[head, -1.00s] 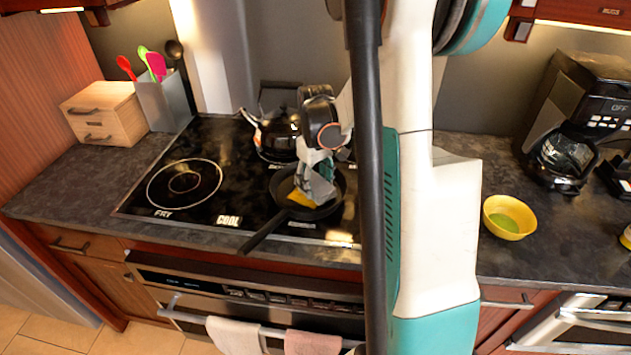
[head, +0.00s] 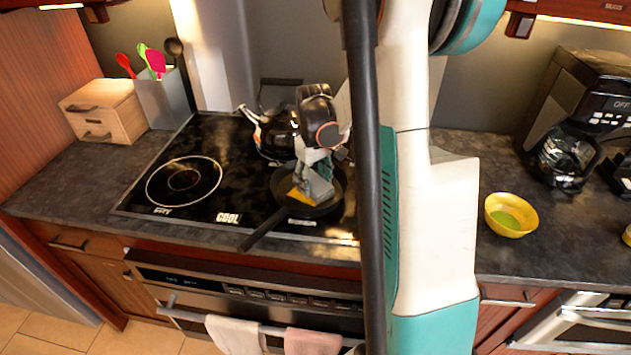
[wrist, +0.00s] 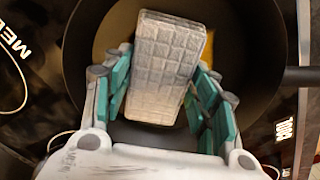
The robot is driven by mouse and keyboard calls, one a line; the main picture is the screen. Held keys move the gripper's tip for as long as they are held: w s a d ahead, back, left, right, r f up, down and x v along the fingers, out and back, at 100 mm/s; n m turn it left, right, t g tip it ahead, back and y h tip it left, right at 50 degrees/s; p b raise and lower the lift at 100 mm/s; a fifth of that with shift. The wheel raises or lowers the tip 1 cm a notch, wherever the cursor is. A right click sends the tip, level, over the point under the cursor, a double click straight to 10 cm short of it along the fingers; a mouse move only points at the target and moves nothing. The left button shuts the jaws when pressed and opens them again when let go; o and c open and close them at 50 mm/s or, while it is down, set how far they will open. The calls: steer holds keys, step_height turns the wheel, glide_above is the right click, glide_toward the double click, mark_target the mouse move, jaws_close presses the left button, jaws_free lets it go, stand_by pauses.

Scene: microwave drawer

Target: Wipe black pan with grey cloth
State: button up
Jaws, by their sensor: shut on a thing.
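The black pan (head: 337,193) sits on the right front part of the cooktop, its handle pointing to the lower left. It fills much of the wrist view (wrist: 248,62), with the handle to the right. My gripper (head: 315,174) points down into the pan. In the wrist view its teal-padded fingers (wrist: 163,82) are shut on the grey cloth (wrist: 160,50), a thick quilted grey piece. The cloth (head: 318,188) is over the inside of the pan; I cannot tell whether it touches the bottom. A yellow patch (head: 297,196) shows beside the cloth.
A black kettle (head: 278,133) stands close behind the pan. My arm hides the counter to the pan's right. A yellow bowl (head: 511,214) and a coffee maker (head: 575,130) are farther right. The left burner (head: 184,182) is clear. Towels (head: 236,336) hang on the oven handle.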

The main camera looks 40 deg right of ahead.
steer(key=shift+w+a+r, duration=0.1)
steer(key=shift+w+a, duration=0.1)
steer(key=shift+w, duration=0.35)
steer(key=shift+w+a, duration=0.2)
steer(key=shift+w, duration=0.3)
steer(key=shift+s+d+f+b, duration=0.1)
steer(key=shift+s+d+b, duration=0.1)
steer(key=shift+s, duration=0.5)
steer(key=shift+s+d+f+b, duration=0.1)
steer(key=shift+s+d+b, duration=0.1)
steer(key=shift+s, duration=0.45)
steer(key=shift+w+a, duration=0.2)
steer(key=shift+w, duration=0.5)
steer(key=shift+w+a, duration=0.2)
steer(key=shift+w, duration=0.45)
steer(key=shift+r, duration=0.1)
steer(key=shift+s, duration=0.15)
steer(key=shift+s+d+r, duration=0.1)
steer(key=shift+s+d, duration=0.15)
steer(key=shift+s, duration=0.35)
steer(key=shift+s+d, duration=0.2)
steer(key=shift+s, duration=0.4)
steer(key=shift+r+p, duration=0.3)
steer(key=shift+r, duration=0.05)
